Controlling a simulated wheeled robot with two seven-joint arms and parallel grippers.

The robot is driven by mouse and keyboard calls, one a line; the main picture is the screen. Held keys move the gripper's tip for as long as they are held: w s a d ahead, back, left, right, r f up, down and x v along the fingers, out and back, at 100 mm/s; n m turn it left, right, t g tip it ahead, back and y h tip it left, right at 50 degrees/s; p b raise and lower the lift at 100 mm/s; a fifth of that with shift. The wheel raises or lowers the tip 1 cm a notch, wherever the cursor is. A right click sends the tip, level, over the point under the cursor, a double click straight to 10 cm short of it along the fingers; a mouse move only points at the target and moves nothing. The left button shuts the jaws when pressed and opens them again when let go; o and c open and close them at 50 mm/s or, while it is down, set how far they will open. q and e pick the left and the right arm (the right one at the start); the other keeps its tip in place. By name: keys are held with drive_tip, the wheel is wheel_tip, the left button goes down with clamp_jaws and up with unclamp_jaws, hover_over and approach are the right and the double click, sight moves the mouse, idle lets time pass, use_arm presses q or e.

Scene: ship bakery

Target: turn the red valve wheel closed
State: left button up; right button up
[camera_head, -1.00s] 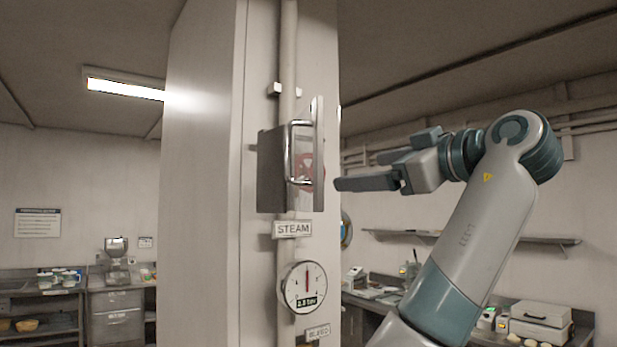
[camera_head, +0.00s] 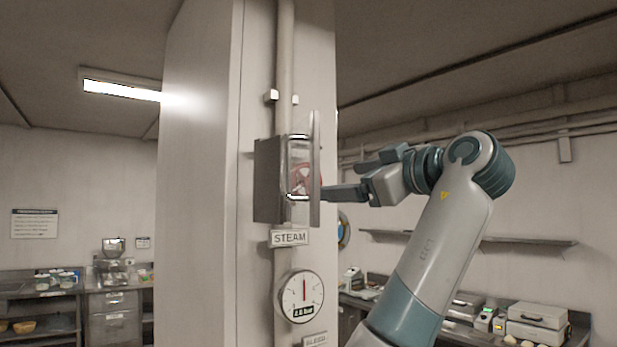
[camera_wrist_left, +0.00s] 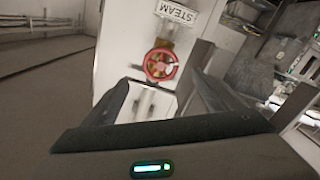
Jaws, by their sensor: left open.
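The red valve wheel (camera_head: 304,180) is on the steam pipe, partly hidden behind a thin upright panel and a bright handle of a grey metal box (camera_head: 268,180). It shows clearly in the left wrist view (camera_wrist_left: 160,65), between the fingers and beyond their tips. My left gripper (camera_head: 341,178) is open and empty, just right of the box, with its lower finger reaching the panel's edge in the picture. It also shows in the left wrist view (camera_wrist_left: 162,75). I cannot tell whether a finger touches anything. My right gripper is not in view.
A STEAM label (camera_head: 290,238) and a round pressure gauge (camera_head: 301,296) sit below the box on the pale column (camera_head: 200,200). A wall shelf (camera_head: 510,241) and a cluttered counter are behind my arm. Open air lies right of the column.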

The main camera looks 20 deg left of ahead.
use_arm(q)
drive_tip(key=p+x, duration=0.5)
drive_tip(key=x, duration=0.7)
drive_tip(key=shift+p, duration=0.4)
drive_tip(key=shift+c, duration=0.6)
drive_tip(key=c, duration=0.9)
